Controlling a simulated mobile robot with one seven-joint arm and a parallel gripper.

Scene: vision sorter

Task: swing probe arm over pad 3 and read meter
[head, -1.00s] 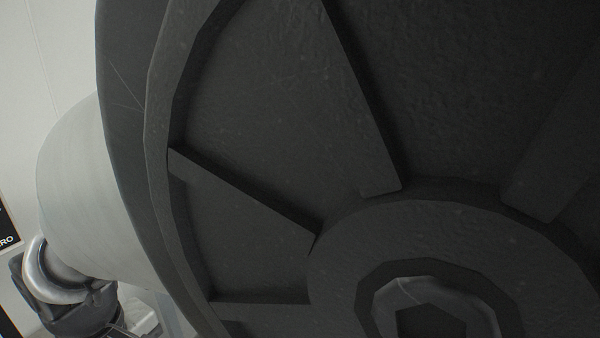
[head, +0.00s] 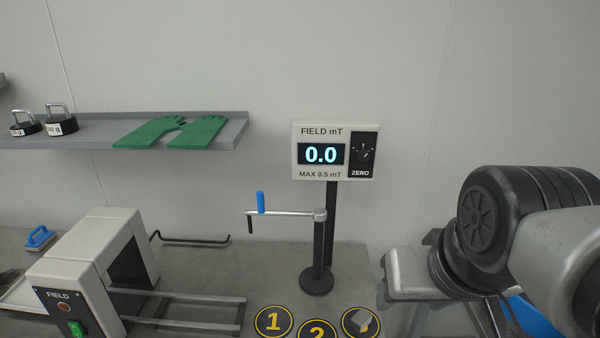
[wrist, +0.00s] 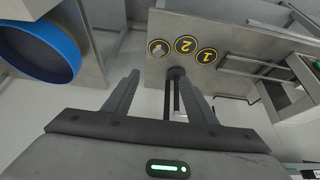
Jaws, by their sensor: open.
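The field meter (head: 321,133) reads 0.0 in the head view, with MAX 0.5 mT below and a ZERO knob (head: 363,150) at its right. The probe arm (head: 285,213) reaches left from its black post (head: 320,255); a blue handle (head: 261,202) stands near its outer end. The third round pad (head: 347,318), right of pads 1 and 2, bears a small grey metal part (head: 363,322) that hides its number. The probe arm is not over this pad. My gripper (wrist: 160,80) is open and empty in the wrist view, with the post base (wrist: 176,72) beyond its fingers.
The FIELD coil unit (head: 95,260) with rails stands left on the bench, near a black hooked rod (head: 190,239). Green gloves (head: 170,131) and weights lie on the shelf (head: 90,133). A blue round bin (wrist: 42,50) is at the wrist view's upper left.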

